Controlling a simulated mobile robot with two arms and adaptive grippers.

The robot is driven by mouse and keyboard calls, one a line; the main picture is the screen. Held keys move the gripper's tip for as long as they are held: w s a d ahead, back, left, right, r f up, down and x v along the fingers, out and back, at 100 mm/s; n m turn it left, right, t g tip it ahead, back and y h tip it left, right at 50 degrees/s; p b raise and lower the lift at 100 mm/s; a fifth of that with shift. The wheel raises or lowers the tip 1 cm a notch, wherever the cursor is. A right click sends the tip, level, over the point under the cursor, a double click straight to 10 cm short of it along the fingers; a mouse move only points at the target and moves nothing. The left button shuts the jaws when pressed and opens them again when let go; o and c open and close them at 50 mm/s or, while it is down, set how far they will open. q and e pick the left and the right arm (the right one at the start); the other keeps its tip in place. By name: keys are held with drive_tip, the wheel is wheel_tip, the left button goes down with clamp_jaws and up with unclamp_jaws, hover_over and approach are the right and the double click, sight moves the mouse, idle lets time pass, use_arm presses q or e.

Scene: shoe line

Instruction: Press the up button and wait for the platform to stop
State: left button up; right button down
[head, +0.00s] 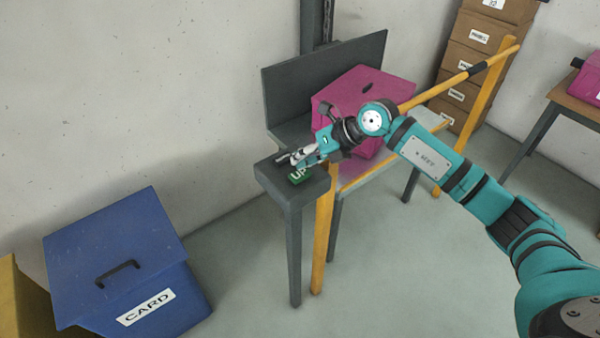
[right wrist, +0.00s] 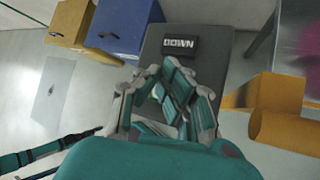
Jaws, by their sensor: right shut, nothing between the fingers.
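The green UP button (head: 299,176) sits on the dark grey control stand (head: 292,208). My right gripper (head: 285,160) is shut and empty, right over the stand beside the UP button; whether it touches the button I cannot tell. In the right wrist view the dark DOWN button (right wrist: 180,48) lies just beyond the fingers (right wrist: 165,72), and only a bit of green shows between them. The lift platform (head: 358,178), with a grey back panel (head: 320,75), bears a magenta crate (head: 372,90), partly hidden by my right arm.
A yellow rail (head: 425,95) and post (head: 323,235) stand by the platform. A blue CARD bin (head: 120,255) is at the lower left. Stacked brown boxes (head: 478,60) stand at the back right, near a table (head: 572,98). The front floor is clear.

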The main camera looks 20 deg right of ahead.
idle(0.8)
drive_tip(key=shift+f+b, duration=0.35)
drive_tip(key=shift+f, duration=0.1)
